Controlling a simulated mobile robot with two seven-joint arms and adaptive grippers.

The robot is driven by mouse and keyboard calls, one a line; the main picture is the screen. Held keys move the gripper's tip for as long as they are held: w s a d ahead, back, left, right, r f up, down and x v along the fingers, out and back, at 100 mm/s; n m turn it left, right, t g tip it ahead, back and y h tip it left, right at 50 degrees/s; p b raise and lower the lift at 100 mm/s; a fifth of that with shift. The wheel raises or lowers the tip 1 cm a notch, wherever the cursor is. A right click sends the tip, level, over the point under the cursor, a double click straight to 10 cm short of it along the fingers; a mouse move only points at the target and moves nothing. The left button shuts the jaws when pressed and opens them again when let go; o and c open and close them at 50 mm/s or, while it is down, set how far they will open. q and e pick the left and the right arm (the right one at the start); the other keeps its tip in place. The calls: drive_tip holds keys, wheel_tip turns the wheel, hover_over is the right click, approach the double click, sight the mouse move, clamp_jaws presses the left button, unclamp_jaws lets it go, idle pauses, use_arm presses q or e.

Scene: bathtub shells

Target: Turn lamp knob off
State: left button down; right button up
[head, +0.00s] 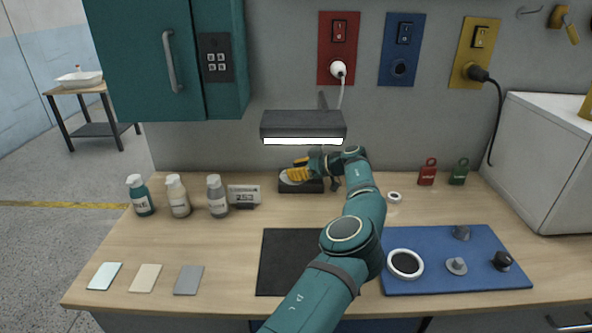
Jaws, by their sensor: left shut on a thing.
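The lamp (303,122) stands at the back middle of the counter against the wall. Its white strip (303,141) is lit. The lamp's dark base (312,187) sits on the counter below the lit head. My left arm reaches in from the bottom over the counter. My left gripper (294,175), with yellow fingers, is at the top of the base and is shut on the lamp knob. The fingers hide most of the knob, so its turn angle cannot be told. My right gripper is not in view.
Several bottles (179,197) and a small display (243,195) stand left of the lamp. A blue mat (440,240) with loose parts and a white ring (405,264) lie right of my arm. A teal cabinet (165,60) hangs upper left. The front-left counter holds flat tiles (145,278).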

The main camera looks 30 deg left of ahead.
use_arm(q)
drive_tip(key=shift+a+n+g, duration=0.1)
drive_tip(key=shift+n+g, duration=0.2)
drive_tip(key=shift+g, duration=0.1)
drive_tip(key=c, duration=0.6)
unclamp_jaws()
drive_tip(key=shift+c, duration=0.2)
drive_tip(key=shift+r, duration=0.1)
wheel_tip(320, 180, up, 10)
drive_tip(key=shift+f, duration=0.1)
